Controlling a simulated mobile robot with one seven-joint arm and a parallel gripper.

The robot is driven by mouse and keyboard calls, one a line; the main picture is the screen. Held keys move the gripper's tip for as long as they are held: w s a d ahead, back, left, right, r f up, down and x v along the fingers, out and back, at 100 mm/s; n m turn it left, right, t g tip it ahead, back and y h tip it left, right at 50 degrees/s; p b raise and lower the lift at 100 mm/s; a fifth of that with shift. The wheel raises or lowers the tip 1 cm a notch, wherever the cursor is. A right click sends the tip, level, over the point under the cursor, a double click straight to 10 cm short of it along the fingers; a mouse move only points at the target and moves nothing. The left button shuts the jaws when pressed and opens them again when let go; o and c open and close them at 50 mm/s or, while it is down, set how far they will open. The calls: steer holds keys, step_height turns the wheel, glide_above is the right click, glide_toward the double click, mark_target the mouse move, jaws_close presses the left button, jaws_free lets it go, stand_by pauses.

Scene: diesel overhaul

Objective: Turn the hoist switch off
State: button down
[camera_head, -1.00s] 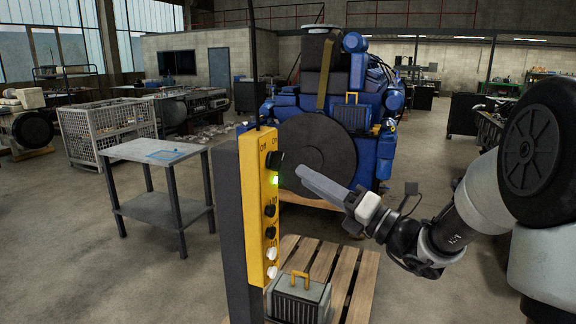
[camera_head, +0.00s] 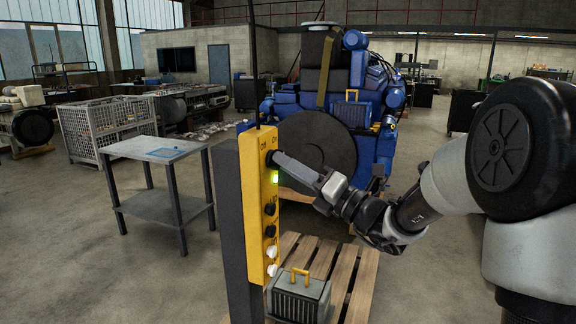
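The yellow hoist control panel (camera_head: 257,205) stands upright on a dark post in the middle of the view. On its right-hand face are a lit green lamp (camera_head: 275,177), black knobs (camera_head: 270,209) below it and pale buttons near the bottom. "Off" and "On" lettering shows near the top. My gripper (camera_head: 281,159) reaches in from the right, its tip at the upper part of the panel, just above the green lamp. The black hoist switch there is hidden behind the tip or merges with it. I cannot tell whether the fingers touch or grip it.
A wooden pallet (camera_head: 345,284) with a grey handled box (camera_head: 298,297) on it lies right of the post. A large blue diesel engine (camera_head: 373,148) stands behind. A grey metal table (camera_head: 154,149) and a wire cage (camera_head: 100,130) are at left. Open floor lies at front left.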

steer(key=shift+f+n+b, duration=0.1)
steer(key=shift+n+b, duration=0.2)
steer(key=shift+w+d+n+g+y+b, duration=0.15)
steer(key=shift+n+g+y+b, duration=0.95)
steer(key=shift+n, duration=3)
steer(key=shift+w+n+g+y+b, duration=0.25)
steer(key=shift+n+g+b, duration=1.05)
steer(key=shift+n+g, duration=2.05)
steer(key=shift+w+d+n+g+y+b, duration=0.15)
steer(key=shift+n+g+y+b, duration=0.75)
steer(key=shift+n, duration=3.95)
steer(key=shift+a+h+b, duration=0.1)
steer(key=shift+h+b, duration=0.15)
steer(key=shift+b, duration=0.05)
steer(key=c, duration=1.8)
jaws_free()
steer(key=shift+o, duration=0.2)
steer(key=v, duration=1.7)
steer(key=shift+d+p, duration=0.25)
steer(key=shift+p, duration=0.1)
